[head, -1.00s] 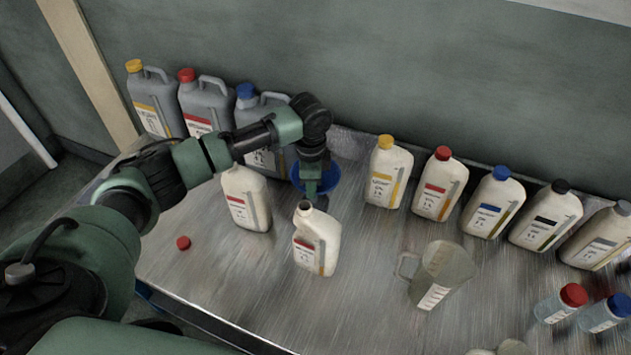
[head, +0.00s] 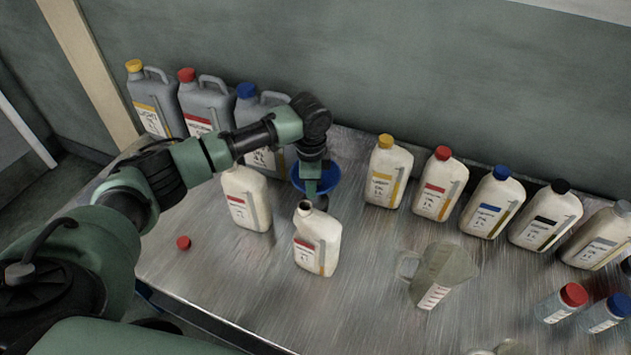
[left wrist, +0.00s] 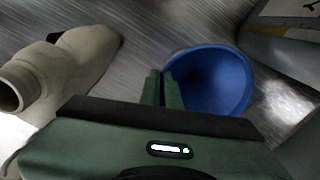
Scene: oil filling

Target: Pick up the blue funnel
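The blue funnel (head: 331,179) is on the metal table behind the open white bottle, partly hidden by my left gripper (head: 311,188). In the left wrist view the funnel (left wrist: 218,82) shows its wide round mouth. There my left gripper (left wrist: 162,90) has its two fingers close together at the funnel's left rim, one inside the mouth and one outside, and they look shut on the rim. Whether the funnel is clear of the table cannot be told. My right gripper is in neither view.
An open white bottle (head: 317,240) stands just in front of the funnel, and a white bottle (head: 246,198) to its left. Grey jugs (head: 205,105) stand behind. Several white bottles (head: 440,185) line the back right. A clear measuring jug (head: 440,272) and a red cap (head: 183,242) are on the table.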

